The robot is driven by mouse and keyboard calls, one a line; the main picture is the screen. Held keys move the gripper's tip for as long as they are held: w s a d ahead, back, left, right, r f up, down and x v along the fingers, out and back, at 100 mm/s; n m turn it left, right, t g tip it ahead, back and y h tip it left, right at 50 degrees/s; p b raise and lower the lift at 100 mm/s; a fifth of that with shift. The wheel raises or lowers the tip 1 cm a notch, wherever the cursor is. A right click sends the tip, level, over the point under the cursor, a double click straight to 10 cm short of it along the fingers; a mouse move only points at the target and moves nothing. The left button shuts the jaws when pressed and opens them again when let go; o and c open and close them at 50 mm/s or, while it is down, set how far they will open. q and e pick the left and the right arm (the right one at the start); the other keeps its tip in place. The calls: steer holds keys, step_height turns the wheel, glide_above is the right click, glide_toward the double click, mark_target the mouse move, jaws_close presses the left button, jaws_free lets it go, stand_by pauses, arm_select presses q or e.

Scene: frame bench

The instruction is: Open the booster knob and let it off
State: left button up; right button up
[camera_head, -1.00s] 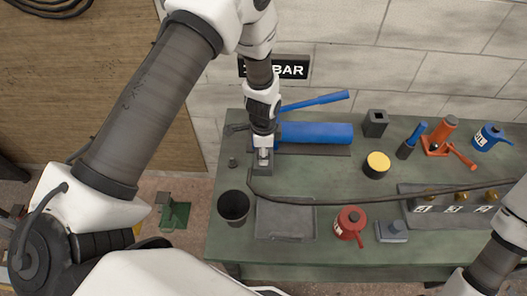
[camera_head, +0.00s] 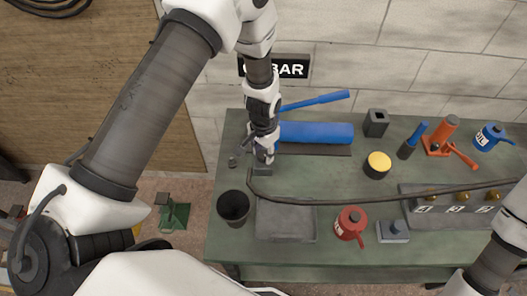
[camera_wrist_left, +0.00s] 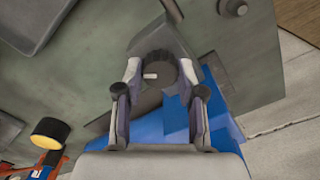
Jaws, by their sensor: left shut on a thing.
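The blue booster (camera_head: 318,133) lies on the green bench near the wall, with a blue lever (camera_head: 315,101) above it. Its dark round knob (camera_wrist_left: 158,68) has a white mark and sits on a grey block (camera_wrist_left: 178,36) at the booster's end. My left gripper (camera_head: 264,155) is at that end, mostly hiding the knob in the head view. In the left wrist view its fingers (camera_wrist_left: 157,78) stand on both sides of the knob and are shut on it. My right gripper is out of view; only part of its arm shows at the lower right.
A black cup (camera_head: 233,207), a grey tray (camera_head: 286,235) and a red oil can (camera_head: 349,224) stand along the front. A dark cable (camera_head: 340,203) crosses the bench. A yellow-topped tin (camera_head: 377,166) stands right of the booster.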

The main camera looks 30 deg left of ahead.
mark_target(263, 155)
arm_select(q)
steer(key=n, duration=0.5)
steer(key=shift+s+f, duration=0.1)
steer(key=shift+n, duration=0.3)
steer(key=o, duration=1.1)
steer(key=shift+o, duration=0.2)
steer(key=shift+r, duration=0.25)
step_height(263, 155, up, 12)
steer(key=shift+f, duration=0.2)
